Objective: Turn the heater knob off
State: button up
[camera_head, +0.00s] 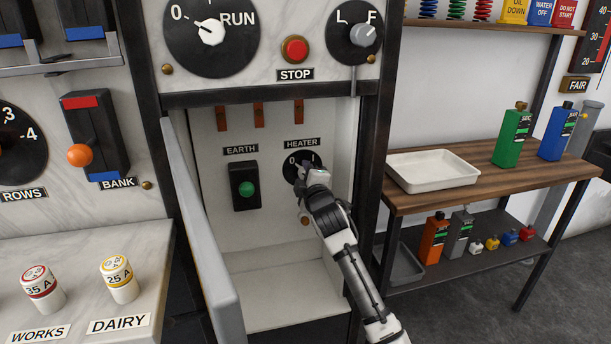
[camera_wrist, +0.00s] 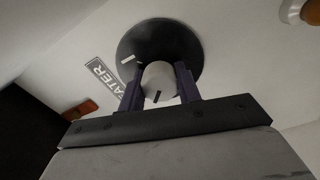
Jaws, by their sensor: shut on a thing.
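The heater knob sits on a round black dial (camera_head: 290,164) under the HEATER label (camera_head: 301,144), inside the open cabinet recess. In the wrist view the knob (camera_wrist: 158,82) is a pale cylinder with a dark pointer mark, in front of the black dial (camera_wrist: 146,45). My gripper (camera_wrist: 160,88) has a dark finger on each side of the knob and is shut on it. In the head view my gripper (camera_head: 308,170) covers most of the knob and the dial's right side. The dial's 0 mark shows at its left. The knob's exact setting is hard to tell.
A grey cabinet door (camera_head: 200,230) stands open left of my arm. A black EARTH box (camera_head: 245,186) with a green button is left of the dial. A dark frame post (camera_head: 376,150) bounds the recess at right. A shelf with a white tray (camera_head: 432,171) stands beyond it.

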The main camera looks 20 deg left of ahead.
jog(key=o, duration=1)
jog(key=shift+c, duration=0.2)
jog(key=b+v, duration=0.2)
jog(key=v, duration=1.1)
jog(key=shift+s+d, duration=0.25)
jog(key=shift+s, duration=0.1)
